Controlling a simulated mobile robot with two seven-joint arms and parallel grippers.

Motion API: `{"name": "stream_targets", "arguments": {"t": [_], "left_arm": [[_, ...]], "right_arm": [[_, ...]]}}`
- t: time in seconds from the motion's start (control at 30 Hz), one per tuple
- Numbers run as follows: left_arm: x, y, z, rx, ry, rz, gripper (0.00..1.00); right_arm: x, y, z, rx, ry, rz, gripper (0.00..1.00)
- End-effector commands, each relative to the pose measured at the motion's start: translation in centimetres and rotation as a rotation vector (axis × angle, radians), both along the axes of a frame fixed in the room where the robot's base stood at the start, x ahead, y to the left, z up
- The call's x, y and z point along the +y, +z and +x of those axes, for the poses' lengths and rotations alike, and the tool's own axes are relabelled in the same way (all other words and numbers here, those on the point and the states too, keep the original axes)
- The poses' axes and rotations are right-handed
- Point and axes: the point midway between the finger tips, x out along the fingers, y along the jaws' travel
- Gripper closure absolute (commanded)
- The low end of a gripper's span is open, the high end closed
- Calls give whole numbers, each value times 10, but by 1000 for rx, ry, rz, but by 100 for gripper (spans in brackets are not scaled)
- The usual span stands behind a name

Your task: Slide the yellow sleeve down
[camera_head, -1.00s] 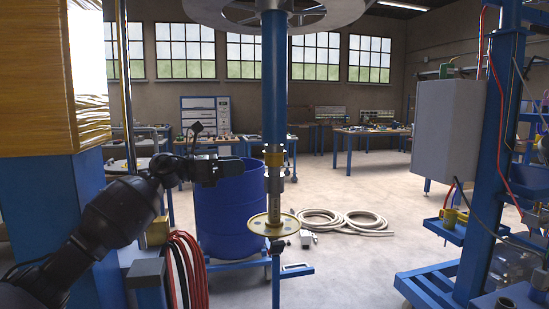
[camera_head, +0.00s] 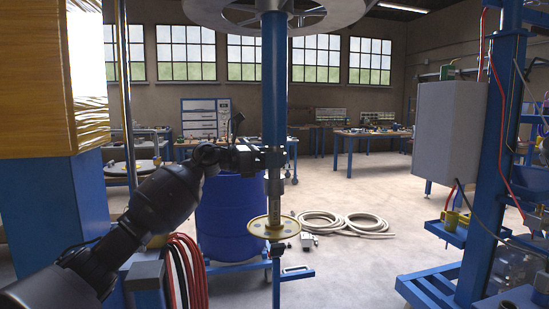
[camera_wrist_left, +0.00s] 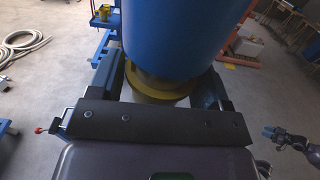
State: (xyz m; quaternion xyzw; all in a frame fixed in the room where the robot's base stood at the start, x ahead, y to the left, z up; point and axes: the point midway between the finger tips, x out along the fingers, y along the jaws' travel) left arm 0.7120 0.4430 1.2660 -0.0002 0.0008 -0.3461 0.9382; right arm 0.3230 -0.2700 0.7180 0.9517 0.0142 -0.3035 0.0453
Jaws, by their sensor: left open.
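The yellow sleeve (camera_wrist_left: 150,84) sits around the upright shaft, just under the blue tube (camera_wrist_left: 190,30), in the left wrist view. My left gripper (camera_head: 272,158) is at the sleeve's height, and in the head view it hides the sleeve. Its jaws are open, one finger on each side of the sleeve; whether they touch it I cannot tell. Below, the grey shaft (camera_head: 274,190) runs down to a yellow disc (camera_head: 262,228). A dark gripper, seemingly my right one (camera_wrist_left: 275,138), shows small at the right of the left wrist view; its jaw state is unclear.
A blue drum (camera_head: 230,222) stands behind the shaft. A large grey ring (camera_head: 320,22) is overhead. Red and black cables (camera_head: 187,270) hang at lower left. A blue frame with a grey box (camera_head: 450,130) stands at right. Coiled hoses (camera_head: 350,222) lie on the floor.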

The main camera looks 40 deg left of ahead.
Motion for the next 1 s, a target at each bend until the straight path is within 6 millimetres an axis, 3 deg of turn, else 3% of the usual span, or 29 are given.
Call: {"name": "stream_targets", "arguments": {"t": [0.4,0.73,0.87,1.0], "left_arm": [[-4,1,4,-1,0,-1,30],[-4,0,4,-1,0,-1,80],[-4,-7,5,2,0,1,80],[-4,-30,6,6,0,1,80]], "right_arm": [[-1,0,1,-1,5,-4,57],[-3,0,0,1,12,-12,57],[-3,-4,-1,7,12,-13,57],[-2,-13,-5,23,11,-11,57]]}}
